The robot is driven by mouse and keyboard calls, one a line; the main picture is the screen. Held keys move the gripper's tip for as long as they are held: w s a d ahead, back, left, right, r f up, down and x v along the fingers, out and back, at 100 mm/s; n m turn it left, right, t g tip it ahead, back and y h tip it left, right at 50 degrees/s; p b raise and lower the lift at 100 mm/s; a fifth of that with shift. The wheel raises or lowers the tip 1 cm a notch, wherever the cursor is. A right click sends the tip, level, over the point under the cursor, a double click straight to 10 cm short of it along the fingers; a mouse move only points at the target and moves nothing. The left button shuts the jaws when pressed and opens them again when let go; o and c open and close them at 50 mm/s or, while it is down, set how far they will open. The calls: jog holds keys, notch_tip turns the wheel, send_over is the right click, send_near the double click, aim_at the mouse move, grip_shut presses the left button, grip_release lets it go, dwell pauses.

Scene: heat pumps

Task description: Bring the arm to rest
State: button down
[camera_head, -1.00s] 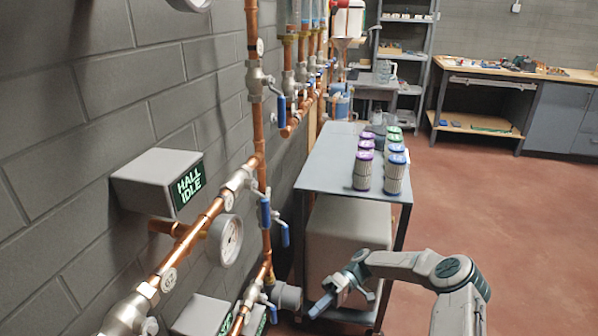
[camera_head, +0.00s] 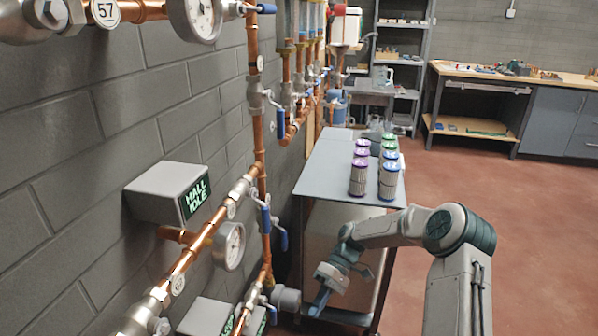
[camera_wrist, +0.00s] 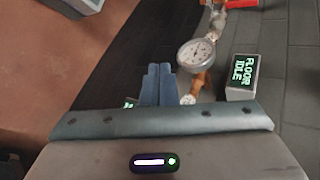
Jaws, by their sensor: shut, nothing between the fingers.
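My gripper (camera_head: 318,302) is at the lower middle of the head view, in front of the metal cart and right of the copper pipes. Its fingers point down and are shut with nothing between them. In the wrist view the two blue fingers (camera_wrist: 158,84) lie side by side, together. My arm bends down to it from an elbow at the right. No contact with the cart or pipes can be made out.
Copper pipes (camera_head: 213,222) with blue-handled valves and a gauge (camera_head: 230,246) run along the left wall. A box reading "HALL IDLE" (camera_head: 160,192) is mounted there. The cart (camera_head: 322,183) carries several filter cartridges (camera_head: 358,178). Red floor (camera_head: 490,210) is clear at the right.

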jog(key=s+d+r+m+t+h+p, duration=0.2)
jog(key=s+r, duration=0.4)
jog(key=r, duration=0.5)
jog(key=s+d+r+m+t+h+p, duration=0.2)
jog(key=s+d+r+m+t+p, duration=0.2)
jog(key=r, duration=0.7)
jog(key=s+d+r+m+t+h+p, duration=0.2)
jog(key=s+d+r+m+t+p, duration=0.1)
jog(key=s+r, duration=0.7)
jog(key=d+r+t+p, duration=0.1)
jog(key=t+p, duration=0.1)
jog(key=t, duration=0.1)
jog(key=shift+s+r+h, duration=0.15)
jog(key=shift+s+h, duration=0.05)
jog(key=shift+h, duration=0.2)
